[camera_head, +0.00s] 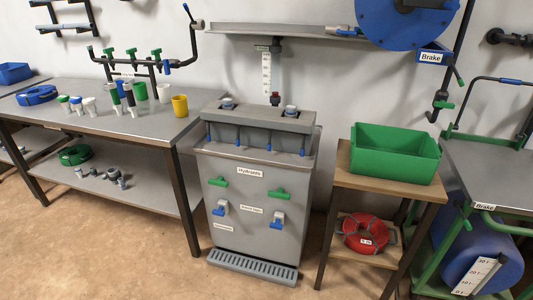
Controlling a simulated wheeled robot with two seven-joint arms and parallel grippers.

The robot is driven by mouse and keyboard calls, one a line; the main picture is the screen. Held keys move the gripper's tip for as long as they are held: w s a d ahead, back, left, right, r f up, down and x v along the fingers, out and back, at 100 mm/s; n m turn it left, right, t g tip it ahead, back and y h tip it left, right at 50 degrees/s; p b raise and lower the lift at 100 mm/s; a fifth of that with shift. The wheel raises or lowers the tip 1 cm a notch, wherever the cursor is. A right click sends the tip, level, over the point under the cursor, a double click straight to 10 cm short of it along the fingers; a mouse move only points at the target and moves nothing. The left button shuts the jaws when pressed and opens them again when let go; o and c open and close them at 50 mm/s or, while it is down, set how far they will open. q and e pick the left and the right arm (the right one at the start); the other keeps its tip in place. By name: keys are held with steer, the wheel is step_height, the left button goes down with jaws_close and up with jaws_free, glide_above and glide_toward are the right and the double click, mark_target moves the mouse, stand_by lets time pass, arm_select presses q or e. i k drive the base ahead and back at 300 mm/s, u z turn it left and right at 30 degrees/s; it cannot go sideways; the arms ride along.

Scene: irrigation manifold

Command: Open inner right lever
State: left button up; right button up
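A grey cabinet labelled "Hydrants" (255,165) stands in the middle. A row of several small blue levers hangs along its upper front edge. The inner right one (268,145) points downward, between the inner left lever (238,136) and the outer right lever (302,147). Lower on the front panel are a left green handle (218,182) and a right green handle (279,193), both roughly level. Below them are a left blue-handled tap (219,209) and a right blue-handled tap (277,220). Neither of my grippers is in view.
A metal workbench (100,94) with cups and fittings stands left of the cabinet. A wooden stand (385,185) holding a green bin (394,152) stands close on its right. A grated step (252,266) is at the cabinet's foot. The floor in front is clear.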

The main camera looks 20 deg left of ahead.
mark_target(269, 144)
steer(key=u, duration=0.2)
steer(key=i, duration=0.9)
steer(key=z, duration=0.65)
